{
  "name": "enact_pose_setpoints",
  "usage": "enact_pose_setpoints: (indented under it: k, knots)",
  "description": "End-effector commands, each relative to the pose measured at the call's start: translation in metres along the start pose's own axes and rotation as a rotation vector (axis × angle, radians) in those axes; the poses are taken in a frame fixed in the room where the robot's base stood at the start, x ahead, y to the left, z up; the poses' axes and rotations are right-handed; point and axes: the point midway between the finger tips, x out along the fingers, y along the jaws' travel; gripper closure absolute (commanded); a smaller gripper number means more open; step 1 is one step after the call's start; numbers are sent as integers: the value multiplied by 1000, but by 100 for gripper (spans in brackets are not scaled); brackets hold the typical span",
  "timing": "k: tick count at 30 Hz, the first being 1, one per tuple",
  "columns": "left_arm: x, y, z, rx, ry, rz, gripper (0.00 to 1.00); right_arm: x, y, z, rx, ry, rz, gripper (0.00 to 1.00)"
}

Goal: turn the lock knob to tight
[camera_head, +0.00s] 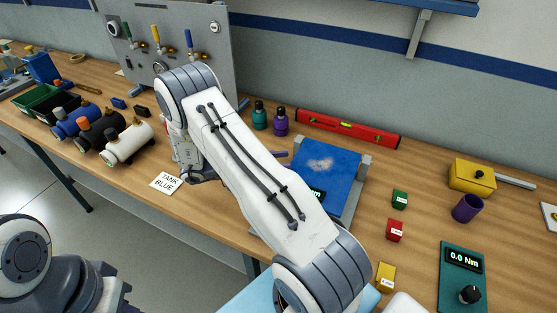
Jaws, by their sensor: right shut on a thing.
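My right arm reaches from the lower right across the bench. Its gripper (188,172) is low over the bench beside the white "TANK BLUE" card (167,183). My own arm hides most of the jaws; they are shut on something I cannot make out. I cannot tell for certain which part is the lock knob. A black knob (479,174) sits on a yellow block (468,182) at the right, and another black knob (469,294) is on a green panel (451,280) reading 0.0 Nm. Both stand apart from my gripper. My left gripper is not seen.
A blue plate fixture (326,172) is right of my arm. Blue, black and white cylinders (130,143) lie at the left. A grey valve panel (195,55), two bottles (281,122) and a red level (348,129) stand behind. Small coloured blocks (394,230) are scattered at right.

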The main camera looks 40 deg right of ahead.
Motion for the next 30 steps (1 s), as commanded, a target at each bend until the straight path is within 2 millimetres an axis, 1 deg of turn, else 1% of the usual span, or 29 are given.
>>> enact_pose_setpoints:
  k: [1, 2, 3, 4, 13, 16, 20, 27, 30]
  knots:
    - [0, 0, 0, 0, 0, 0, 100, 0, 0, -1, 1, 2, 0, 100]
    - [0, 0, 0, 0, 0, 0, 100, 0, 0, -1, 1, 2, 0, 44]
    - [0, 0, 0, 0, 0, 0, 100, 0, 0, -1, 1, 2, 0, 29]
    - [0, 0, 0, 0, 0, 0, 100, 0, 0, -1, 1, 1, 0, 26]
    - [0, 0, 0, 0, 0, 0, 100, -1, 0, 0, 1, 0, -1, 26]
    - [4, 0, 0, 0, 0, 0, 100, -8, 0, 2, 2, 0, -2, 26]
    - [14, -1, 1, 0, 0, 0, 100, -28, 0, 4, 4, -2, -5, 26]
    - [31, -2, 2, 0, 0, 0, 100, -76, -1, 4, 4, -2, -4, 26]
    - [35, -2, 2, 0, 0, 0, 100, -91, 0, 3, 3, -2, -3, 26]
